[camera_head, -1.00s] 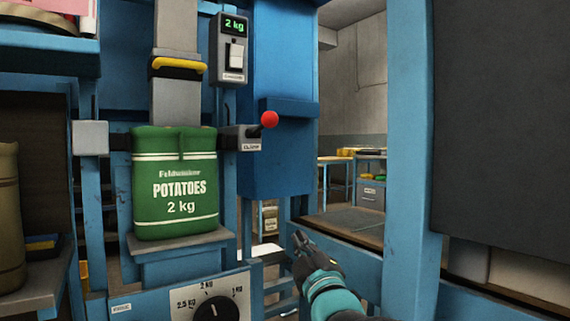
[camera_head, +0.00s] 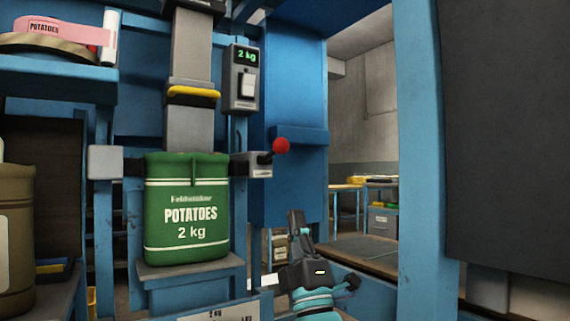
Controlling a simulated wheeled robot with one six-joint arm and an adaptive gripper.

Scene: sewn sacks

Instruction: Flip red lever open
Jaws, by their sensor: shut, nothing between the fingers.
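The red lever is a black stick with a red ball knob (camera_head: 280,146). It sticks out to the right and slightly up from a grey clamp block (camera_head: 258,166) beside the sack's top right corner. The green potato sack (camera_head: 187,215), marked 2 kg, stands upright under the grey chute between the two clamp sides. My gripper (camera_head: 294,220) is below and slightly right of the red knob, pointing up. Its fingers are shut and empty, and it is apart from the lever.
A blue cabinet (camera_head: 288,110) stands behind the lever. A grey box with a 2 kg display (camera_head: 243,78) hangs above it. The chute has a yellow handle (camera_head: 193,92). A blue post (camera_head: 418,150) stands at right; the space between knob and post is open.

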